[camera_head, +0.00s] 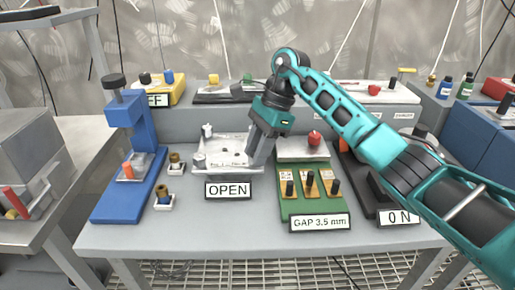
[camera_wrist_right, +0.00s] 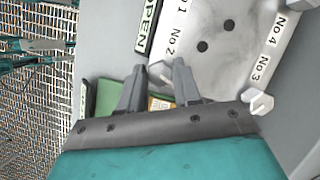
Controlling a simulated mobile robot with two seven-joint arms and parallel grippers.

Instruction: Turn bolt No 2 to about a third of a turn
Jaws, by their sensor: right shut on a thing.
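A light plate (camera_head: 222,158) with bolts at its corners stands in the middle of the bench behind a sign reading OPEN (camera_head: 228,190). In the right wrist view the plate (camera_wrist_right: 222,60) carries the marks No 2, No 3 and No 4. My right gripper (camera_head: 256,162) reaches down at the plate's right end. In the wrist view my right gripper (camera_wrist_right: 160,70) is shut on bolt No 2 (camera_wrist_right: 160,71), which shows between the fingertips beside its mark. Another bolt (camera_wrist_right: 258,102) stands clear beside mark No 3. Teal and grey parts at the wrist view's left edge may be my left arm; its jaws are unclear.
Right of the plate is a green board (camera_head: 313,204) with several dark knobs and a sign GAP 3.5 mm (camera_head: 320,222). A blue press (camera_head: 130,165) stands at the left, with two small holders (camera_head: 164,199) beside it. The bench's front strip (camera_head: 250,240) is clear.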

